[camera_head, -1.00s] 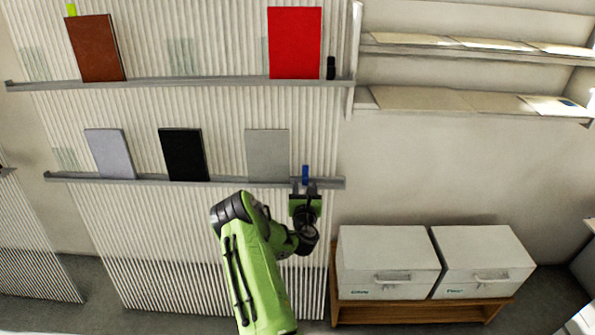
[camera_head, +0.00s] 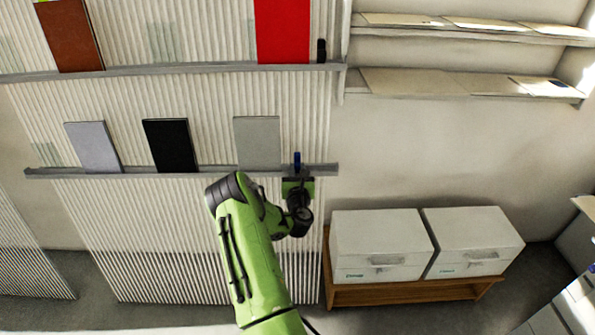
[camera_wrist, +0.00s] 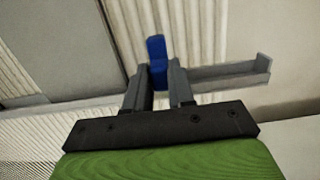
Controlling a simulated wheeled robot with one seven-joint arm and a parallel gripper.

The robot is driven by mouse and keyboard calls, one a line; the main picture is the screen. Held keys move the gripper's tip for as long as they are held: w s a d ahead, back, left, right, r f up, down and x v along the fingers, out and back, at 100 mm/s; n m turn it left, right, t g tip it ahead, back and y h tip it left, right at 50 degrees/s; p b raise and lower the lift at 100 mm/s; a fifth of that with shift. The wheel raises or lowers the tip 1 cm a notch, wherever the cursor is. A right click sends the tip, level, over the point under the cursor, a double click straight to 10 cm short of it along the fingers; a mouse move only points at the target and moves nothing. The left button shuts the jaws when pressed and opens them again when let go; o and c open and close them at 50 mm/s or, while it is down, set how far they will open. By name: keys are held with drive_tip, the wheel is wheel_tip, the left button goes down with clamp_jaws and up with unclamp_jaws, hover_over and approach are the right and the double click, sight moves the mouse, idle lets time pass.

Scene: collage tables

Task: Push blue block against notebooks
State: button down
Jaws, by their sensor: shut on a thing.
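The blue block (camera_head: 297,161) stands upright on the lower shelf (camera_head: 220,171), near its right end. My gripper (camera_head: 297,177) is at the shelf's front edge. In the wrist view the blue block (camera_wrist: 157,58) stands between the fingertips of my gripper (camera_wrist: 158,72), which is shut on its lower part. The notebooks on this shelf are a grey one (camera_head: 257,142), a black one (camera_head: 170,145) and a lavender-grey one (camera_head: 93,146). The grey one is nearest the block, with a small gap between them.
The upper shelf (camera_head: 200,68) holds a red notebook (camera_head: 282,30), a brown notebook (camera_head: 68,36) and a small black object (camera_head: 321,50). White boxes (camera_head: 380,245) stand on a wooden bench (camera_head: 400,291) at the lower right. The shelf's raised end shows in the wrist view (camera_wrist: 263,64).

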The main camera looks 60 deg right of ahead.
drive_tip(key=shift+w, duration=0.1)
drive_tip(key=w, duration=0.1)
drive_tip(key=w+a, duration=0.1)
drive_tip(key=w+b, duration=0.1)
drive_tip(key=shift+a, duration=0.3)
drive_tip(key=c, duration=1)
unclamp_jaws()
drive_tip(key=shift+w+a, duration=0.1)
drive_tip(key=shift+w, duration=0.1)
drive_tip(key=shift+o, duration=0.2)
drive_tip(key=shift+s, duration=0.1)
